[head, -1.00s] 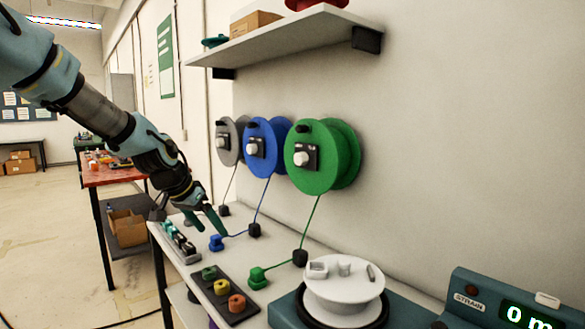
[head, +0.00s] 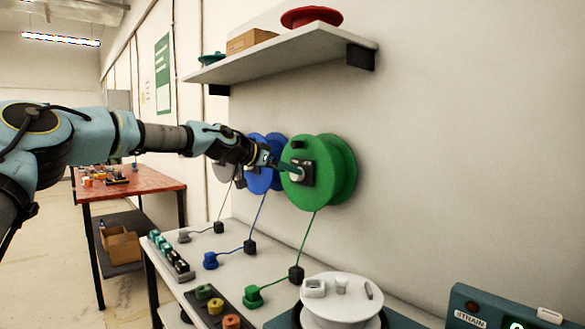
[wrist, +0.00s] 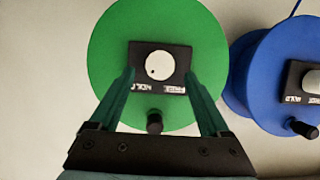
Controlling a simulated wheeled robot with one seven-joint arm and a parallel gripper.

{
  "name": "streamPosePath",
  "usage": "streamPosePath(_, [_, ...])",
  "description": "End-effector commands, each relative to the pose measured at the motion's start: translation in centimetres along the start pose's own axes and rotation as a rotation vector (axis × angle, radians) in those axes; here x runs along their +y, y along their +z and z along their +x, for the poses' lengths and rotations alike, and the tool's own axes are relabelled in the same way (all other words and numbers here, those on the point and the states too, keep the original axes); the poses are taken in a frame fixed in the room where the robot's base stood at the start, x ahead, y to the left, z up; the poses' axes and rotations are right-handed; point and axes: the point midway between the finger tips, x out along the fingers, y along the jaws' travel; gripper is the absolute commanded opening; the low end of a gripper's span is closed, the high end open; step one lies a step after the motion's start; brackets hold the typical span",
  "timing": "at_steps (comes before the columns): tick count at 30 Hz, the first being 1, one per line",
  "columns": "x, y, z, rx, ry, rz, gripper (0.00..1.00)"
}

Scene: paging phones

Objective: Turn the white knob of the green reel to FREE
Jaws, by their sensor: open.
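The green reel (head: 322,190) is on the wall, and its disc (wrist: 105,50) fills the middle of the wrist view. Its white knob (wrist: 159,65) sits on a black plate (wrist: 180,52). A small dark dot on the knob is at its lower left, on the side of the upside-down HOLD label (wrist: 141,87). The FREE label (wrist: 174,90) is at the lower right. My gripper (wrist: 160,76) is open, with one finger on each side of the knob and gaps between. In the head view, my gripper (head: 287,167) reaches the plate and partly hides the knob.
The blue reel (wrist: 276,70) is close beside the green one. A black handle (wrist: 154,123) sticks out from the green disc between my fingers. A shelf (head: 290,55) is above. The bench below holds a white spool (head: 341,308) and a green plug (head: 252,294).

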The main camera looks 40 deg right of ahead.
Motion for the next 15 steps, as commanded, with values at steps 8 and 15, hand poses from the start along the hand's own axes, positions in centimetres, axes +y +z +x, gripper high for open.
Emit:
streamPosePath(8, [0.1,0.0,2.8,-0.001,0.001,0.000,0.80])
streamPosePath(15, [0.0,0.1,3.0,-0.002,-0.001,0.000,0.80])
